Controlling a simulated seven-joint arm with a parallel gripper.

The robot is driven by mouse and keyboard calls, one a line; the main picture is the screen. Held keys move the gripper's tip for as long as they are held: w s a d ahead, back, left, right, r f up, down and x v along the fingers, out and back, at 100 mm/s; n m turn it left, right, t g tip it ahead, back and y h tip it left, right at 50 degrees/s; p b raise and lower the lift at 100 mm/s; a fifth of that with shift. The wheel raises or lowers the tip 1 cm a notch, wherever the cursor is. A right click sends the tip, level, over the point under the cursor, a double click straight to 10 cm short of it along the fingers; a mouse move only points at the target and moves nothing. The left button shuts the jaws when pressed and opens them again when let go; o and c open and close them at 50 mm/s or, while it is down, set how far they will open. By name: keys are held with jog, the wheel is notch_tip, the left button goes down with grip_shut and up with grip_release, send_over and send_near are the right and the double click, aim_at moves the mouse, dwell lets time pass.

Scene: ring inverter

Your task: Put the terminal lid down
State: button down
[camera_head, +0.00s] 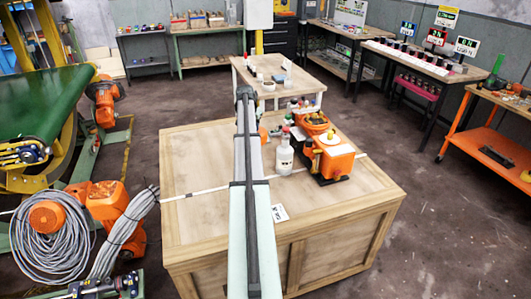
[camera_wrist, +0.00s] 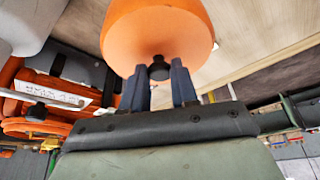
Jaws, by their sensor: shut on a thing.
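In the wrist view my gripper (camera_wrist: 159,80) has its two dark fingers on either side of a small black knob (camera_wrist: 159,68). The knob belongs to a round, smooth orange lid (camera_wrist: 155,35), which shows beyond the fingertips and is cut off by the top edge. In the head view my arm runs up the middle and hides the gripper and most of what it holds. An orange housing (camera_head: 334,164) with a white top stands on the wooden crate (camera_head: 200,215), right of my arm. I cannot tell whether the lid touches anything.
A white bottle (camera_head: 284,157) stands on the crate, left of the orange housing. A white label (camera_head: 280,213) lies near the front edge. The crate top left of my arm is mostly clear.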

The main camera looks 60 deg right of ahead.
jog(key=d+m, duration=0.1)
jog(key=d, duration=0.1)
jog(key=s+d+m+g, duration=0.1)
jog(key=d, duration=0.1)
jog(key=s+d+m, duration=0.1)
jog(key=d+m, duration=0.1)
jog(key=shift+s+d+r, duration=0.15)
jog(key=shift+s+r, duration=0.05)
jog(key=shift+r, duration=0.15)
jog(key=shift+s+d+f+m+g, duration=0.1)
jog(key=shift+f+m+g, duration=0.25)
jog(key=shift+f, duration=1.3)
jog(key=shift+s+f+m+g, duration=0.1)
jog(key=shift+f+m, duration=0.35)
jog(key=shift+f, duration=1.2)
jog(key=shift+d+f+m+g, duration=0.1)
jog(key=shift+f+m+g, duration=0.25)
jog(key=shift+f, duration=1.3)
jog(key=shift+f, duration=0.6)
jog(key=c, duration=0.9)
grip_release()
jog(key=shift+o, duration=0.2)
jog(key=shift+r, duration=0.15)
jog(key=shift+r, duration=0.25)
jog(key=v, duration=1.2)
jog(key=shift+s+d+r, duration=0.1)
jog(key=shift+r, duration=0.2)
